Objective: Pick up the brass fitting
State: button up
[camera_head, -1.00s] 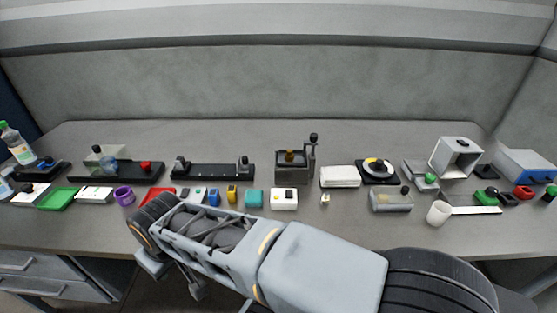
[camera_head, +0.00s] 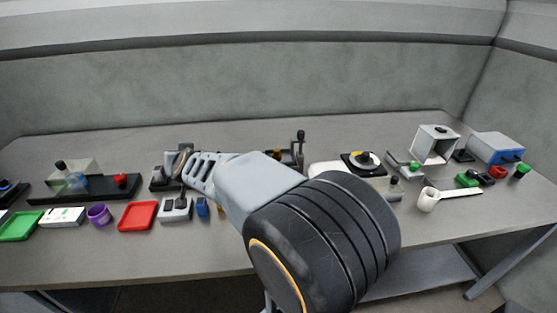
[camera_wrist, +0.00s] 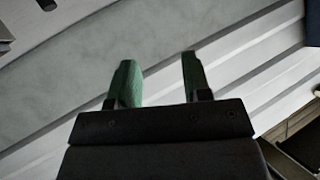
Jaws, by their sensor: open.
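My gripper shows in the wrist view (camera_wrist: 159,80) with its two green fingers apart and nothing between them. I cannot make out the fingers there. The dark fixture with a black-knobbed lever (camera_head: 300,145) stands behind my arm, mostly hidden. A brassy round part showed on it earlier. I cannot pick out the brass fitting clearly now, and the wrist view does not show it.
A red tray (camera_head: 138,216), purple ring (camera_head: 99,214) and green tray (camera_head: 20,227) line the front left. A white cup (camera_head: 428,199), disc fixture (camera_head: 364,162), grey box frame (camera_head: 435,144) and blue-sided box (camera_head: 497,148) stand at right. The wall closes the back.

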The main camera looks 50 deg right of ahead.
jog(key=w+d+f+m+g+h, duration=0.1)
jog(key=d+f+m+g+h, duration=0.1)
jog(key=d+m+h, duration=0.65)
jog(key=m+g+h+b, duration=0.2)
jog(key=g, duration=0.7)
send_near(275, 152)
jog(key=shift+g, duration=0.3)
jog(key=x, duration=0.5)
jog(key=shift+w+f, duration=0.15)
jog(key=shift+w, duration=0.1)
jog(key=shift+b+x, duration=0.5)
jog(key=shift+x, duration=2.7)
jog(key=shift+c, duration=0.3)
jog(key=c, duration=0.5)
jog(key=shift+c, duration=0.2)
